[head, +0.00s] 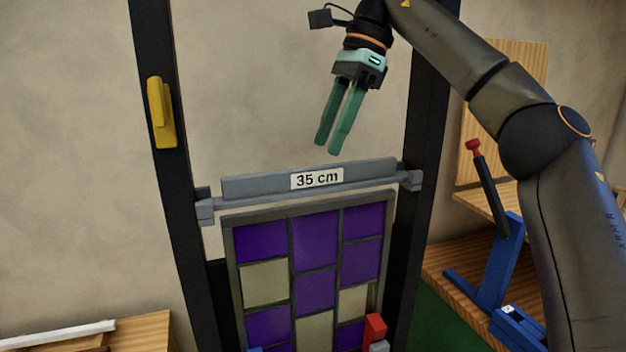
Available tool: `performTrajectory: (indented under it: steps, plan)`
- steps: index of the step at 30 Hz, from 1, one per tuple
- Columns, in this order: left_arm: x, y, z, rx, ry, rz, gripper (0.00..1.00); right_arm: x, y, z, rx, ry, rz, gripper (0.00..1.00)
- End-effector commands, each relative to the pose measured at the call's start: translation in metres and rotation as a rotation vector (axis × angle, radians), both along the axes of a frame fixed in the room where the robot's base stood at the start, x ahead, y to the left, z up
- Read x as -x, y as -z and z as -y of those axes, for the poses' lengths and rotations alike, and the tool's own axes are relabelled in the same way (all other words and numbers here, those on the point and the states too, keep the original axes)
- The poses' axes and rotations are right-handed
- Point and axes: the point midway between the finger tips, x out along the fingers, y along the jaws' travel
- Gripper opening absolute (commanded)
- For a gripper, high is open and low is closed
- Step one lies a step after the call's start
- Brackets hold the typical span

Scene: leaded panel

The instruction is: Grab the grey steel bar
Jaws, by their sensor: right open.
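The grey steel bar (250,188) bears a white "35 cm" label and lies across the black frame, just above the leaded panel (316,240). Its ends sit by grey brackets at the two posts. My right gripper (328,148) is above the bar, pointing down, with its green fingers apart and nothing between them. The fingertips are a little above the bar's label and appear apart from it. My left gripper is not in view.
Black posts (165,190) stand on both sides, the left one with a yellow handle (160,112). A blue stand with a red-tipped lever (488,185) is at the right by wooden shelving. A wooden surface (140,330) is at the lower left.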

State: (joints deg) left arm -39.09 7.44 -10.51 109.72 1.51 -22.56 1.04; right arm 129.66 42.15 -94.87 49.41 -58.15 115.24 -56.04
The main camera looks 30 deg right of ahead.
Motion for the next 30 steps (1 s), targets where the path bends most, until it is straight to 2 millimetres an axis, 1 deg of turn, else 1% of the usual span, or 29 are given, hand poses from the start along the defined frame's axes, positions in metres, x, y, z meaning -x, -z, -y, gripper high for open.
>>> performTrajectory:
  steps: [2, 11, 17, 22, 24, 27, 30]
  plan:
    - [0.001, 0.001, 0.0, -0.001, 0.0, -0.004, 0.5, 0.0, 0.005, -0.002, -0.001, 0.0, -0.001, 0.53]
    - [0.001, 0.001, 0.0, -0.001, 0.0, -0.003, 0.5, -0.001, 0.011, -0.005, -0.001, 0.003, 0.005, 0.53]
    - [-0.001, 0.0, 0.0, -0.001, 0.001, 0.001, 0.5, -0.002, 0.025, -0.01, -0.002, 0.002, 0.004, 0.53]
    - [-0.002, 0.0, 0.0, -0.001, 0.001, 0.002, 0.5, -0.003, 0.039, -0.017, -0.002, 0.002, 0.004, 0.53]
    - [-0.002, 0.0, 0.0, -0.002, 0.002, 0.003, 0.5, -0.004, 0.047, -0.02, -0.001, 0.003, 0.002, 0.53]
    - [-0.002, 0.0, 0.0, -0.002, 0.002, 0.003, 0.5, -0.005, 0.054, -0.022, -0.001, 0.005, 0.004, 0.53]
    - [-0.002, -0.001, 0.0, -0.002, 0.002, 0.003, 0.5, -0.005, 0.056, -0.024, -0.002, 0.005, 0.006, 0.53]
